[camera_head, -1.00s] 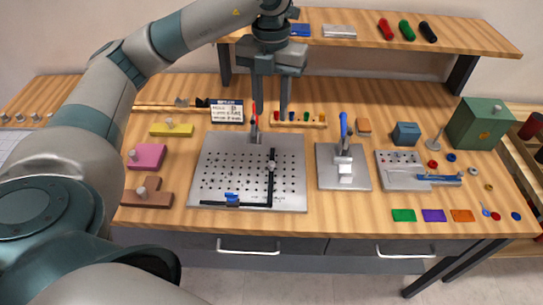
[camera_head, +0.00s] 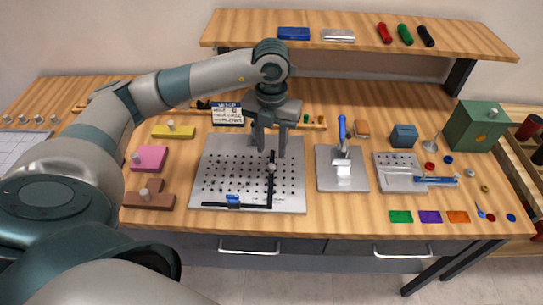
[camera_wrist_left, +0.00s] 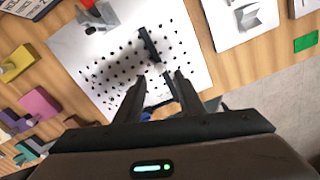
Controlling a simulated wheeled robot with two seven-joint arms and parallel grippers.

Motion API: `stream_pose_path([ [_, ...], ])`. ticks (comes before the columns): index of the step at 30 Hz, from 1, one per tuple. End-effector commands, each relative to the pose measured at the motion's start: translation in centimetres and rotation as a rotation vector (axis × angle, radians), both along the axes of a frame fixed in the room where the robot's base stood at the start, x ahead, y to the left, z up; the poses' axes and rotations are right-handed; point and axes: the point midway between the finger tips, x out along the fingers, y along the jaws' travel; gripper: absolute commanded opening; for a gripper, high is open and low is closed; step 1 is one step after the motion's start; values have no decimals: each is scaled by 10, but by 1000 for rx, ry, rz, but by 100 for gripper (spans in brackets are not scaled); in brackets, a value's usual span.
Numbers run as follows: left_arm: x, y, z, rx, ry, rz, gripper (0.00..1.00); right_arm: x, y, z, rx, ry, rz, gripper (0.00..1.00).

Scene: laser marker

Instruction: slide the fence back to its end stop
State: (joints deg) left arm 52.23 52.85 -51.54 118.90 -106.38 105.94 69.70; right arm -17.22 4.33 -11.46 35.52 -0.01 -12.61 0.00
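The perforated metal plate (camera_head: 215,160) lies on the bench, with a black L-shaped fence (camera_head: 270,190) on it. One arm of the fence runs front to back and has a small pale knob (camera_head: 271,167); the other runs along the front edge beside a blue clamp (camera_head: 233,199). My left gripper (camera_head: 271,152) is open and empty, above the back end of the fence's long arm. In the left wrist view, its two spread fingers (camera_wrist_left: 160,88) straddle the line of the black bar (camera_wrist_left: 150,45), apart from it. My right gripper is not in view.
A red-tipped toggle clamp (camera_wrist_left: 92,8) stands at the plate's back edge. A blue-handled fixture (camera_head: 343,165) stands right of the plate. Pink (camera_head: 150,158), yellow (camera_head: 173,131) and brown (camera_head: 148,198) blocks lie left. A raised shelf (camera_head: 360,40) spans the back.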

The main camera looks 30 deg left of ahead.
Motion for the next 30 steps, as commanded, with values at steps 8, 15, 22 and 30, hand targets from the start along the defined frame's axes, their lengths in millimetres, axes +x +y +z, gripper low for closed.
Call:
stream_pose_path([
  [8, 0, 0, -41, -1, 3, 1, 35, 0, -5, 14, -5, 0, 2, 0],
  [15, 0, 0, -58, 0, 1, 1, 35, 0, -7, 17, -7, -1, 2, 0],
  [22, 0, 0, -59, 0, 0, 1, 35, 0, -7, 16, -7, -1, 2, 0],
  [30, 0, 0, -59, 0, 0, 1, 0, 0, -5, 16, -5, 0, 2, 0],
])
